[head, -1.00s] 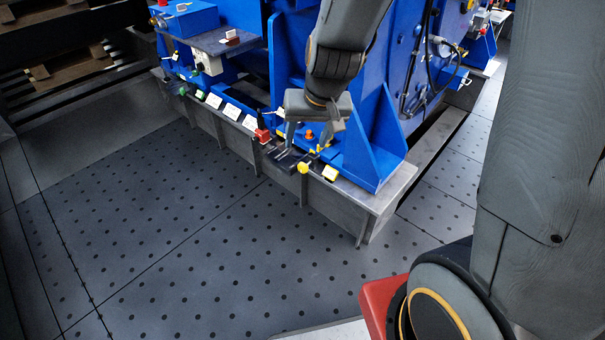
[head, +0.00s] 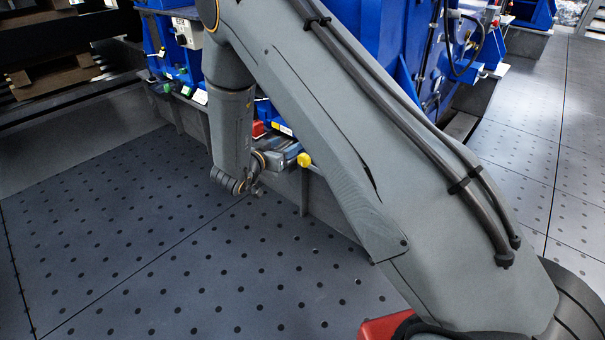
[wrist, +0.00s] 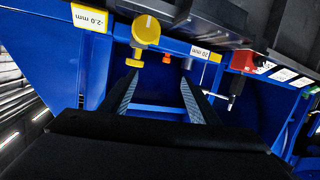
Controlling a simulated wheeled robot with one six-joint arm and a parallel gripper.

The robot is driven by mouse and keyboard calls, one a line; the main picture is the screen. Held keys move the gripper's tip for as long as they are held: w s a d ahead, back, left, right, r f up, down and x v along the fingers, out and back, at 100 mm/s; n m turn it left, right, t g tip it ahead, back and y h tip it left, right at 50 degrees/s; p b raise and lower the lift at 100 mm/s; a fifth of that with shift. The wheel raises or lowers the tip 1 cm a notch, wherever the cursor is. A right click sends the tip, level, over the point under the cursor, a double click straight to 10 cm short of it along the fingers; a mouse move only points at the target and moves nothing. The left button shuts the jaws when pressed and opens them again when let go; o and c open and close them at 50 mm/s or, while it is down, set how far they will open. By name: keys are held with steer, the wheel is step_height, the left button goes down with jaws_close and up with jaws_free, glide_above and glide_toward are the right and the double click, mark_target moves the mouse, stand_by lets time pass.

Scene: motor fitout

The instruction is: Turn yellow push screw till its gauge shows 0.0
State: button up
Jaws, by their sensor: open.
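The yellow push screw (wrist: 147,31) shows in the wrist view, upper middle, with a round yellow head and a small yellow bar (wrist: 134,63) below it. In the head view a yellow knob (head: 304,160) shows just right of my wrist. A yellow-edged gauge label (wrist: 88,17) reads -2.0 mm. My gripper (wrist: 158,76) is open and empty. Its left fingertip is close to the yellow bar, and the right one is to the right of the screw. I cannot tell whether they touch. In the head view my arm hides most of the gripper's surroundings.
A white label (wrist: 199,52) reading 20 mm, an orange part (wrist: 187,63) and a red block (wrist: 243,60) are to the right of the screw. Blue machine walls (wrist: 40,50) stand close around. The perforated floor (head: 150,260) in front is clear.

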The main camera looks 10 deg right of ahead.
mark_target(302, 161)
step_height(302, 161, down, 8)
steer(key=s+m+g+h+b, duration=0.1)
steer(key=s+h+b, duration=0.2)
steer(key=h+b, duration=0.2)
steer(key=shift+b+x, duration=1.45)
steer(key=shift+x, duration=2.55)
steer(key=c, duration=1)
steer(key=shift+c, duration=0.2)
steer(key=shift+s+m+p, duration=0.1)
steer(key=shift+m+p, duration=0.3)
steer(key=shift+m, duration=0.1)
